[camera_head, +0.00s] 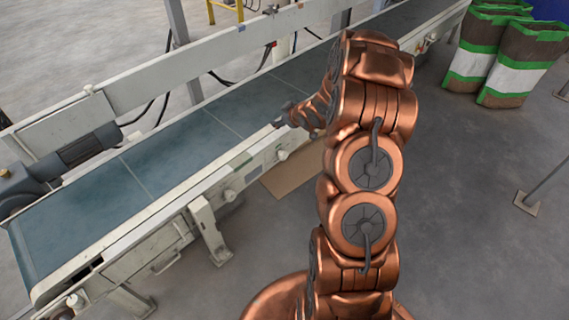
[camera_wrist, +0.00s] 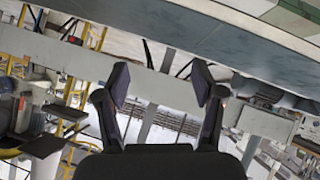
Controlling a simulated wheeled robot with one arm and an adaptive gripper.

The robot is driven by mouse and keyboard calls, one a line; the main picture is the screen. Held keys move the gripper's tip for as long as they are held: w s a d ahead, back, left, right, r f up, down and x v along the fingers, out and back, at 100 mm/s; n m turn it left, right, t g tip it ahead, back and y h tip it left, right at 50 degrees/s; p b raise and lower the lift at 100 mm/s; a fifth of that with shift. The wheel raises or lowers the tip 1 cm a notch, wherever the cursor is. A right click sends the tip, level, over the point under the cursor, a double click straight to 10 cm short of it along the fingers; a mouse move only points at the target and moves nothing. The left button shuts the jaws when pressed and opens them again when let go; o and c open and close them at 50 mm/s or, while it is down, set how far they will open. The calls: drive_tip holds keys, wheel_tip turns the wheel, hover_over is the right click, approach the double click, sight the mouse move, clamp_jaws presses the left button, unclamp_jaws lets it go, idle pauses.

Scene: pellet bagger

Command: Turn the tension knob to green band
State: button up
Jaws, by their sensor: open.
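My gripper (camera_wrist: 162,84) is open, with nothing between its two dark fingers in the wrist view. In the head view my gripper (camera_head: 284,113) is small, over the near side of the conveyor belt (camera_head: 150,165). Pale round knobs stick out of the conveyor's near side: one near the middle (camera_head: 229,195), one farther along (camera_head: 282,155) and one at the near left end (camera_head: 74,300). I cannot tell which is the tension knob, and no pointer or clear green band can be made out. My gripper is apart from these knobs.
A motor (camera_head: 80,150) sits at the belt's left end. A pale rail (camera_head: 190,68) runs along the far side. Green and white sacks (camera_head: 518,62) stand at the upper right. A brown flat panel (camera_head: 292,172) lies below the conveyor.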

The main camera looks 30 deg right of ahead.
wheel_tip(320, 180, down, 12)
drive_tip(key=d+t+y+b, duration=0.2)
drive_tip(key=d+t+b, duration=0.1)
drive_tip(key=b, duration=0.2)
drive_tip(key=t+y+b, duration=0.2)
drive_tip(key=t+b, duration=0.2)
drive_tip(key=b, duration=0.2)
approach(285, 157)
drive_tip(key=d+x, duration=0.1)
drive_tip(key=x, duration=0.2)
drive_tip(key=shift+n, duration=0.4)
drive_tip(key=shift+a+b+x, duration=0.2)
drive_tip(key=shift+b+x, duration=0.5)
drive_tip(key=shift+x, duration=1.25)
drive_tip(key=shift+a+b+x, duration=0.2)
drive_tip(key=shift+b+x, duration=0.5)
drive_tip(key=shift+x, duration=1.3)
drive_tip(key=shift+s, duration=0.1)
drive_tip(key=c, duration=1.2)
drive_tip(key=shift+o, duration=0.2)
drive_tip(key=shift+m+p, duration=0.3)
drive_tip(key=shift+p, duration=0.3)
